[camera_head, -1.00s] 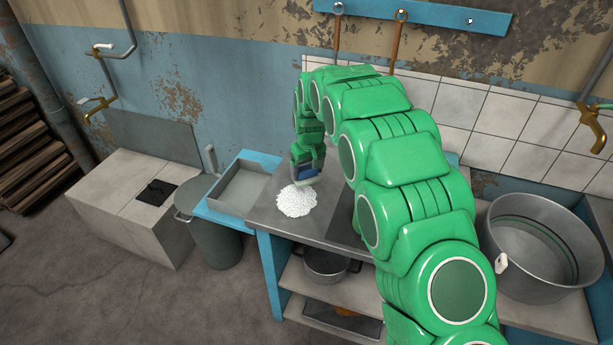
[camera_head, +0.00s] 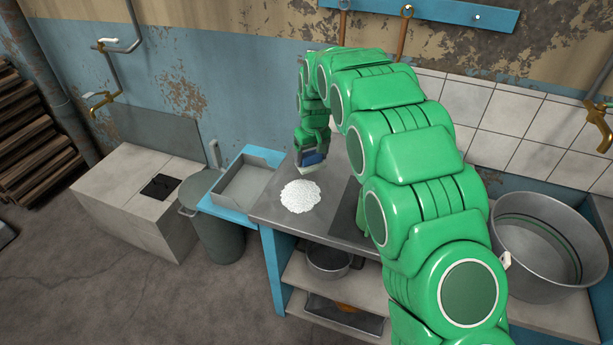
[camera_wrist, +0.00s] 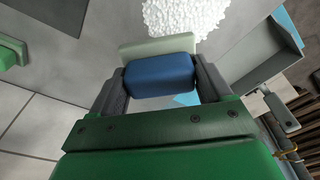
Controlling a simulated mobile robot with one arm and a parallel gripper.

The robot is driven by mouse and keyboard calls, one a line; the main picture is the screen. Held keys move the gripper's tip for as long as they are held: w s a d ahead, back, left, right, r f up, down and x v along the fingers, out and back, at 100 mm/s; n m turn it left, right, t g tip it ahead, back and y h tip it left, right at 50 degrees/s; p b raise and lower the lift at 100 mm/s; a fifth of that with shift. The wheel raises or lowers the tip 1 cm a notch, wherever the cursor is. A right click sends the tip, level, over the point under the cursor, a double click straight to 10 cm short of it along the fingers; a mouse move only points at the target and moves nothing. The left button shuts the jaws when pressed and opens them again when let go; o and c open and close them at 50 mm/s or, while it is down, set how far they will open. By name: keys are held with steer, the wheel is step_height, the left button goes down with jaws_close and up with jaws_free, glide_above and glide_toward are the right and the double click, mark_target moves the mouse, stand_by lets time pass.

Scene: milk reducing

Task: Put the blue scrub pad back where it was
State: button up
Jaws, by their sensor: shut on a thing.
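The blue scrub pad (camera_wrist: 160,75) is between the two fingers of my gripper (camera_wrist: 162,82) in the wrist view, with a pale layer along its far side. In the head view my gripper (camera_head: 309,160) is at the back of the grey metal counter (camera_head: 330,204), and the blue pad (camera_head: 312,158) shows at its tip. A white foamy or grainy patch (camera_head: 300,196) lies on the counter just in front of the pad. I cannot tell whether the pad touches the counter.
A shallow metal tray (camera_head: 243,187) stands left of the counter, with a lidded bin (camera_head: 215,222) beyond it. A large metal pot (camera_head: 540,244) stands at the right. A tiled wall (camera_head: 470,100) and a tool rail (camera_head: 440,12) are behind.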

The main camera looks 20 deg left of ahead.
steer(key=w+d+r+m+h, duration=0.15)
steer(key=d+m, duration=0.25)
steer(key=d, duration=0.4)
steer(key=w+d+r+m+y, duration=0.1)
steer(key=w+d+r+m, duration=0.2)
steer(key=d+m, duration=0.35)
steer(key=shift+n+h, duration=0.25)
steer(key=shift+n, duration=0.5)
steer(key=shift+w+a+f, duration=0.45)
steer(key=shift+w+f, duration=1)
steer(key=shift+w, duration=0.7)
steer(key=shift+w+a+f, duration=0.4)
steer(key=shift+w+f, duration=1.1)
steer(key=shift+w, duration=0.6)
steer(key=shift+w+a+f, duration=0.45)
steer(key=shift+w+f, duration=1)
steer(key=shift+w, duration=0.7)
steer(key=shift+w+a+f, duration=0.1)
steer(key=shift+w+f, duration=0.05)
steer(key=shift+f, duration=1.75)
steer(key=o, duration=0.9)
steer(key=shift+o, duration=0.2)
steer(key=shift+w, duration=0.1)
